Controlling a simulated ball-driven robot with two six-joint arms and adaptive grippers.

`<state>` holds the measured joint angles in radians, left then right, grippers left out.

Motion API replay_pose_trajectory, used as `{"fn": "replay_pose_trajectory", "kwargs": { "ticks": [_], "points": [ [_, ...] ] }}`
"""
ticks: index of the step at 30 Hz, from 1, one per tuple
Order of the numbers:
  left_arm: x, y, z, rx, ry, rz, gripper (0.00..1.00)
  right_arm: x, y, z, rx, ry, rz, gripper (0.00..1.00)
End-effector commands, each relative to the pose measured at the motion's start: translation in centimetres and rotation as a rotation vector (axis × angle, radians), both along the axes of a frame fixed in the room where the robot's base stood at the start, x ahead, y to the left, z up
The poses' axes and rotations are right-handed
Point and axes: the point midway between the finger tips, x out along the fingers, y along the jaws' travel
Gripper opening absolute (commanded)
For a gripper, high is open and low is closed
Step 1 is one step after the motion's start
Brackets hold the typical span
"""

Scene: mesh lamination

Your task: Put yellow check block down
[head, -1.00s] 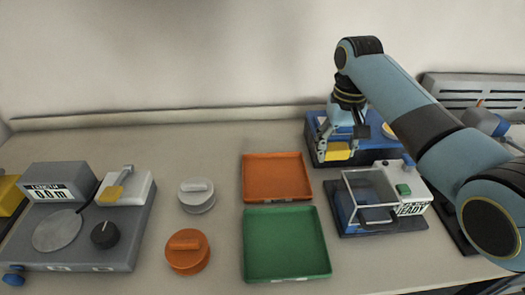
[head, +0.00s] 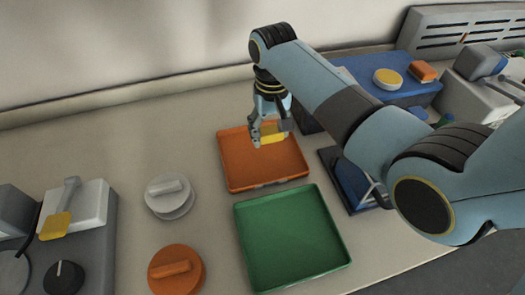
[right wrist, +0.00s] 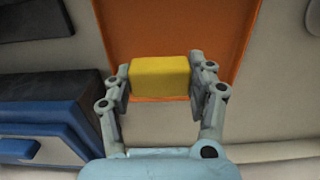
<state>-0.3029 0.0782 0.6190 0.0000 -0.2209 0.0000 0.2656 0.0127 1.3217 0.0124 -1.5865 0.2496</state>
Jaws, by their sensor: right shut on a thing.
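The yellow check block (head: 273,131) is held between the fingers of my right gripper (head: 268,133), over the far part of the orange tray (head: 237,181). In the right wrist view the yellow block (right wrist: 160,77) sits between both fingertips of the right gripper (right wrist: 160,80), with the orange tray (right wrist: 228,30) behind it. The gripper is shut on the block. Whether the block touches the tray floor cannot be told. My left gripper is not in view.
A green tray (head: 290,240) lies in front of the orange one. A grey lidded weight (head: 169,195) and an orange one (head: 175,270) stand to the left. A blue platform (head: 400,92) with a yellow disc (head: 388,78) is at the back right, partly behind my arm.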

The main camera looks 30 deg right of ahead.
Motion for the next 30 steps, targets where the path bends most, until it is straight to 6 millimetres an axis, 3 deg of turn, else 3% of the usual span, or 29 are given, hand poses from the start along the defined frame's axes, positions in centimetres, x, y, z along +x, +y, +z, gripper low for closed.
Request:
{"fn": "replay_pose_trajectory", "kwargs": {
  "ticks": [6,16,28,29,30],
  "points": [
    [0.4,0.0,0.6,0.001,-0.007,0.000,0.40,-1.6,2.7,-1.8,0.001,-0.001,0.000,0.22],
    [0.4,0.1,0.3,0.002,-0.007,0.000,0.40,-1.8,2.8,-5.8,-0.001,0.001,0.000,0.22],
    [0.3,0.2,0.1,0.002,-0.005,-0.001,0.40,-1.7,2.8,-6.4,-0.001,0.000,0.000,0.22],
    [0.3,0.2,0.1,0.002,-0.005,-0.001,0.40,-1.8,2.8,-6.4,-0.001,0.000,0.000,0.58],
    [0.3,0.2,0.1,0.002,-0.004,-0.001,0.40,-1.8,2.8,-6.3,-0.001,0.000,0.000,0.64]
  ]
}}
